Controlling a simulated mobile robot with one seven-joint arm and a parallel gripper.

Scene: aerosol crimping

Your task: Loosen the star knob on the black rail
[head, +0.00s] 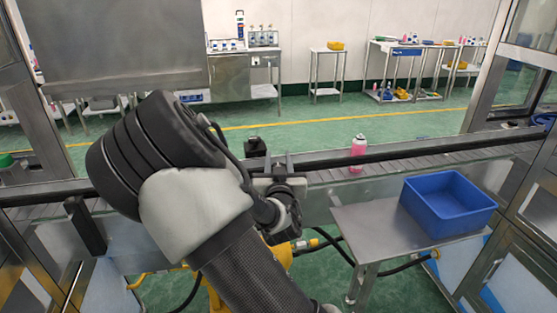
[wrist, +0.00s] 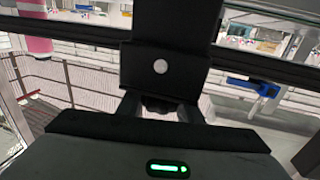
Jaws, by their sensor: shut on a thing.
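The black rail (head: 420,147) runs along the conveyor, and it also crosses the wrist view (wrist: 265,67). A black clamp block (wrist: 165,35) with a pale round dot sits on the rail in the middle of the wrist view. Its dark top shows in the head view (head: 255,147). My gripper (wrist: 159,105) is at the near side of this block. Its fingers are shut on a dark star knob (wrist: 158,106) just below the block, mostly hidden between them. In the head view, my arm and wrist hide the knob.
A pink can (head: 358,150) stands on the conveyor (head: 465,155) to the right of my gripper. A blue bin (head: 450,222) sits on a steel side table (head: 370,222) at the right. Another black bracket (head: 86,225) is at the left. Steel frame posts flank both sides.

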